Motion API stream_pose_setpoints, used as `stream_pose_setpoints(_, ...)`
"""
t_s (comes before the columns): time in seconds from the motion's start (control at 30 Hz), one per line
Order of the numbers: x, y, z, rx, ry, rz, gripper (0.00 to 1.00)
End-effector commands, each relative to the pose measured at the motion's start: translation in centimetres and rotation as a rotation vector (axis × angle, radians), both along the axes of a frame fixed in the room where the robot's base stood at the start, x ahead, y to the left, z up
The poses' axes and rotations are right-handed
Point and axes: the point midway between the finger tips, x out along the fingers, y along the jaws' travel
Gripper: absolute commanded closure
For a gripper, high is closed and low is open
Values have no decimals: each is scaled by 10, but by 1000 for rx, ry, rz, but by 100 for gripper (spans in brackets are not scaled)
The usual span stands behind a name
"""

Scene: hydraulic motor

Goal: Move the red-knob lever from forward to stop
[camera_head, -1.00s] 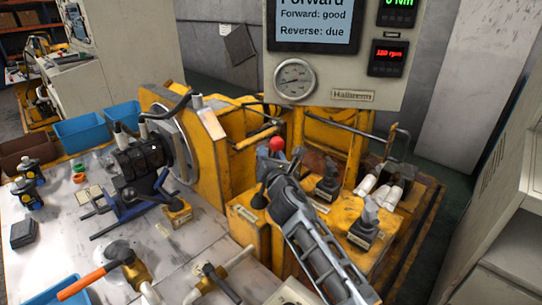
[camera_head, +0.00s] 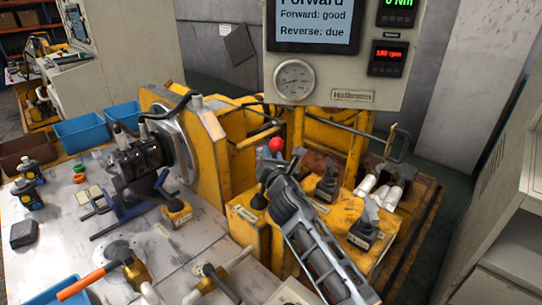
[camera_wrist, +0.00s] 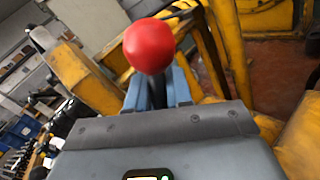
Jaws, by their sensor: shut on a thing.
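The red-knob lever (camera_head: 277,145) stands on the yellow control housing (camera_head: 243,212), its red ball showing just above my gripper. My gripper (camera_head: 268,176) reaches in from the lower right and is shut on the lever's shaft below the knob. In the wrist view the red knob (camera_wrist: 149,46) sits right above my fingers (camera_wrist: 157,88), with the dark shaft between them. Most of the shaft is hidden by my gripper in the head view. The screen (camera_head: 315,22) reads "Forward", "Forward: good" and "Reverse: due".
A gauge panel (camera_head: 340,85) hangs above. The black motor (camera_head: 140,158) and a workbench with tools are at the left. A yellow pipe frame (camera_head: 330,130) rises behind.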

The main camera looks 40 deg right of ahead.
Motion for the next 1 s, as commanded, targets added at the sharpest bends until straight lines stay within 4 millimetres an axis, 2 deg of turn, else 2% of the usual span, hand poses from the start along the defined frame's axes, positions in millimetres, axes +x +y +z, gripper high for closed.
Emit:
stream_pose_setpoints(0.17,0,4,-2,-22,0,2,100)
stream_pose_setpoints(0.6,-1,47,9,-355,-13,3,100)
stream_pose_setpoints(0.8,-2,55,14,-429,-14,1,100)
stream_pose_setpoints(1.0,-2,56,16,-438,-13,0,100)
